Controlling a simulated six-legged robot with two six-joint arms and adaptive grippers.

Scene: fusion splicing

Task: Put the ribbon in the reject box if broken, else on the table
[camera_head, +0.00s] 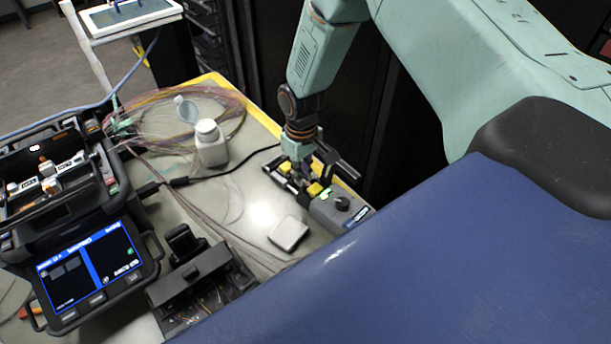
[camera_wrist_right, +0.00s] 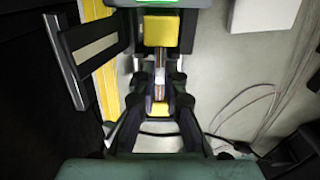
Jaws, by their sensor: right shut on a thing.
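My right gripper (camera_head: 303,165) is low over the right side of the table, at the grey tool with yellow pads (camera_head: 325,200). In the right wrist view the right gripper (camera_wrist_right: 160,100) is shut on a narrow strip that looks like the ribbon (camera_wrist_right: 159,65). The strip runs between the fingers toward a yellow pad of the tool (camera_wrist_right: 161,31). I cannot tell whether the ribbon is broken. An open black box with thin strands inside (camera_head: 205,290) stands at the front; I cannot tell whether it is the reject box. The left gripper is not in view.
A splicer with a lit screen (camera_head: 88,265) stands at the left. A white bottle with its lid open (camera_head: 210,145) stands behind, near coiled coloured fibres (camera_head: 225,105). A small grey square (camera_head: 288,233) lies on the table (camera_head: 250,190). Loose fibres cross the tabletop.

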